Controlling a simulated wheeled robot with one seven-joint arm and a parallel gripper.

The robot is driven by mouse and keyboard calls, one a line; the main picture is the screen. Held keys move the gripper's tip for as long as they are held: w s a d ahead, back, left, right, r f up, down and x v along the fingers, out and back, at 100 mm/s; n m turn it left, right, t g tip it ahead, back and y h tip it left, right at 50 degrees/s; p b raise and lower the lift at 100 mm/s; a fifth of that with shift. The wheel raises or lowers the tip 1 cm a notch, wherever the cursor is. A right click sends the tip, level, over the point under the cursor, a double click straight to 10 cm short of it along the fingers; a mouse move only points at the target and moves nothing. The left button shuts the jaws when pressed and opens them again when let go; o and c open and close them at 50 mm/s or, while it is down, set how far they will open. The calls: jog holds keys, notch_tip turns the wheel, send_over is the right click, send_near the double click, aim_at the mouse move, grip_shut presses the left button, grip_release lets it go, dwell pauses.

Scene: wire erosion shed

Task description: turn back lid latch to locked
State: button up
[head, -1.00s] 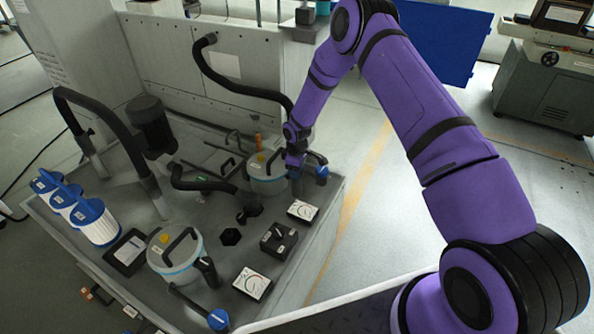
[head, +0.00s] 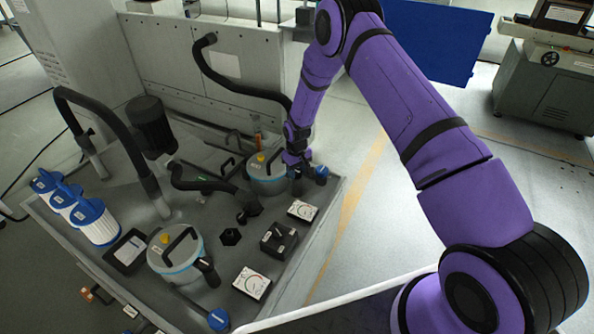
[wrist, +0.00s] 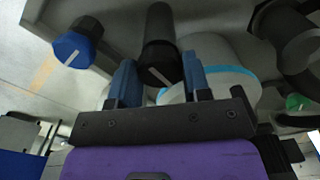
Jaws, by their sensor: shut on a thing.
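The back canister (head: 268,184) is pale with a blue band and a lid carrying a black handle and a yellow cap. The black lid latch (wrist: 160,38), with a white line on its end, is beside this canister, whose wall also shows in the wrist view (wrist: 228,58). My gripper (wrist: 157,84) has its two blue fingers on either side of the latch's end, shut on it. In the head view my gripper (head: 297,168) comes down at the right side of the canister and partly hides the latch.
A blue knob (head: 321,172) stands close right of my gripper and shows in the wrist view (wrist: 77,42). A similar front canister (head: 176,262), black hoses and white dial plates (head: 302,210) share the tank top. Open floor lies to the right.

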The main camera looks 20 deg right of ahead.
aim_at(297, 171)
dwell(0.4)
jog(key=o, duration=0.9)
jog(key=shift+o, duration=0.2)
jog(key=shift+r, duration=0.15)
notch_tip(297, 171, up, 11)
jog(key=shift+f, duration=0.2)
